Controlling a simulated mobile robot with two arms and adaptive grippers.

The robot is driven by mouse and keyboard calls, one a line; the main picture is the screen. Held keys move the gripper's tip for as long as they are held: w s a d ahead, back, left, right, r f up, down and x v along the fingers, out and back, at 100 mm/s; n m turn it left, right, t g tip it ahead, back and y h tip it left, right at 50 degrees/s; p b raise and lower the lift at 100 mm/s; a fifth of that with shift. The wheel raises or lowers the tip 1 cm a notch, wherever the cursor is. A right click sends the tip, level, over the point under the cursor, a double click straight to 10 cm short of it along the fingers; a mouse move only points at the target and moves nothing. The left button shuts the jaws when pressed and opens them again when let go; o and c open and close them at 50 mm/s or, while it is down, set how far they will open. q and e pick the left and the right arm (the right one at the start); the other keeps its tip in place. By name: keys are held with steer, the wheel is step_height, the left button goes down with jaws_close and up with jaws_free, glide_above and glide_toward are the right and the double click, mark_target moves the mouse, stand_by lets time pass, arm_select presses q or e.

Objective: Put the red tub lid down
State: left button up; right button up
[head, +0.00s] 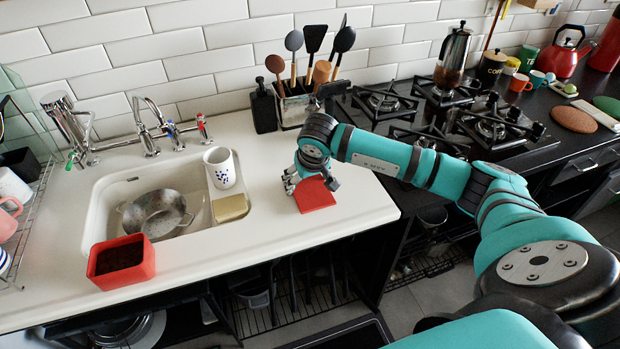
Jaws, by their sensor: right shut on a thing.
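The red tub lid (315,196) is a flat red square at the right part of the white counter, close to the sink. My right gripper (302,184) is at its left and far edge and is shut on it. The lid looks low over the counter; I cannot tell whether it touches the surface. The gripper hides part of the lid's far side. The open red tub (121,262) with dark contents stands at the counter's front left. My left gripper is not in view.
The sink (104,204) holds a metal colander (155,214). A white spotted cup (220,168) and a yellow sponge (231,208) are at its right side. A utensil holder (294,106) stands behind my gripper. The gas hob (440,118) is to the right.

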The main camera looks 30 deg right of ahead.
mark_target(313, 197)
steer(key=o, duration=1)
steer(key=shift+f, duration=0.1)
steer(key=shift+o, duration=0.2)
steer(key=shift+r+p, duration=0.45)
steer(key=v, duration=1.1)
steer(key=shift+s+r+b, duration=0.2)
steer(key=shift+r+b, duration=0.05)
steer(key=shift+b, duration=0.15)
